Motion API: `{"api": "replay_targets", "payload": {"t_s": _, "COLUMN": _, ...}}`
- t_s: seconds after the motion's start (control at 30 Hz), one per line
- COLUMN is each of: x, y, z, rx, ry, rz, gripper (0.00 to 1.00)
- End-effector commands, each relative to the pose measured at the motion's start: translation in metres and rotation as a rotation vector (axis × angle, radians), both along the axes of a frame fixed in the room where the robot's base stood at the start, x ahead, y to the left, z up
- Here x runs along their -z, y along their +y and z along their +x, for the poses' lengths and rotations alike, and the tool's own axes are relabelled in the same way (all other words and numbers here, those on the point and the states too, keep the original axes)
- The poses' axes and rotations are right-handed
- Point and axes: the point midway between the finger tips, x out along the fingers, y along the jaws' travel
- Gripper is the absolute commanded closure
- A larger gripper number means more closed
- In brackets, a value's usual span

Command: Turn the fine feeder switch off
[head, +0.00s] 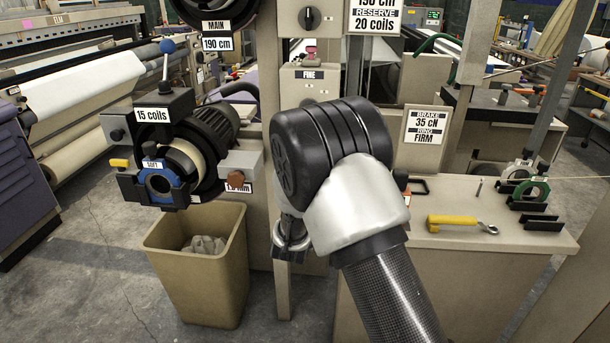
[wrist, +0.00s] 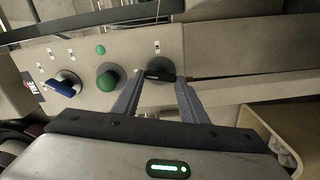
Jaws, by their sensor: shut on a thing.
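In the wrist view, a beige control panel (wrist: 200,50) carries a row of controls. My gripper (wrist: 160,79) is shut on a small black switch knob (wrist: 159,70) at the right end of the row, with one finger on each side. The fingers cover part of the knob and its round base. A green knob (wrist: 108,79) on a dark base and a blue-and-white lever switch (wrist: 65,86) sit to its left. In the head view, the FINE label (head: 309,74) shows on the post, and my arm hides the panel below it.
A beige bin (head: 205,290) stands on the floor left of the post. The feeder unit (head: 175,165) with a blue clamp is above it. A table (head: 450,250) at right holds a yellow-handled tool (head: 455,221). A green indicator (wrist: 100,50) sits above the green knob.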

Motion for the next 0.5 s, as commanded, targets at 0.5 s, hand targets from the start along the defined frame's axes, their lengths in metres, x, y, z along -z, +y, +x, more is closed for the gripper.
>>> {"api": "replay_targets", "payload": {"t_s": 0.5, "x": 0.0014, "y": -0.0006, "z": -0.0003, "rx": 0.001, "ry": 0.011, "rz": -0.261, "gripper": 0.83}}
